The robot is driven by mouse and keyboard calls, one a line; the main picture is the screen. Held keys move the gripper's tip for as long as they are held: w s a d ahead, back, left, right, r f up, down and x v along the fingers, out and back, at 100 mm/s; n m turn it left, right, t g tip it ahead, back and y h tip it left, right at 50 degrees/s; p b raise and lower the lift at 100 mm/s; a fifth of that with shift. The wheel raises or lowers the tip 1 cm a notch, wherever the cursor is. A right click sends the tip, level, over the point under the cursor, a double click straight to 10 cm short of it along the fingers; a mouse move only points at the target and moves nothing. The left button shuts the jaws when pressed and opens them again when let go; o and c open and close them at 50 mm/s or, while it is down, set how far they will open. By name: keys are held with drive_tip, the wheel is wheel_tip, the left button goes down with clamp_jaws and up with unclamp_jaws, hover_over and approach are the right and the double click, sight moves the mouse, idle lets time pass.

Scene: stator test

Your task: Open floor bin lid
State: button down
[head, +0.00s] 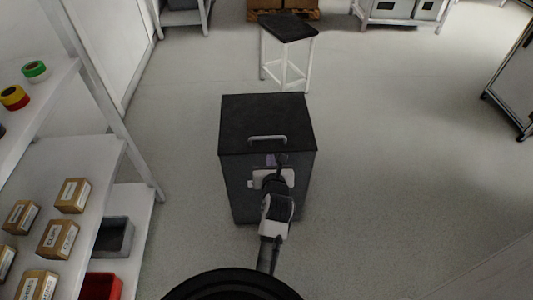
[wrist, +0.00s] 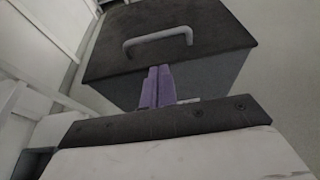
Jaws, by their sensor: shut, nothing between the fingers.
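The floor bin (head: 237,188) is a dark box standing on the floor in the middle of the head view. Its black lid (head: 265,112) lies flat and closed on top. A light grey handle (head: 267,139) is fixed near the lid's front edge. In the wrist view the lid (wrist: 200,22) and its handle (wrist: 157,40) are ahead. My gripper (head: 280,160) is at the front of the bin, just below the lid's front edge. Its purple fingers (wrist: 159,72) are together and empty, a little short of the handle. Whether they touch the bin front cannot be told.
A shelf unit (head: 110,150) with small cardboard boxes (head: 73,195) and bins stands at the left. A black-topped stool (head: 288,26) stands behind the bin. A cabinet (head: 515,80) is at the far right. The floor to the right of the bin is clear.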

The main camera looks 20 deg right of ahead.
sight(269, 152)
drive_tip(key=x, duration=0.8)
drive_tip(key=shift+w, duration=0.25)
drive_tip(key=shift+d+r, duration=0.1)
drive_tip(key=shift+r, duration=0.05)
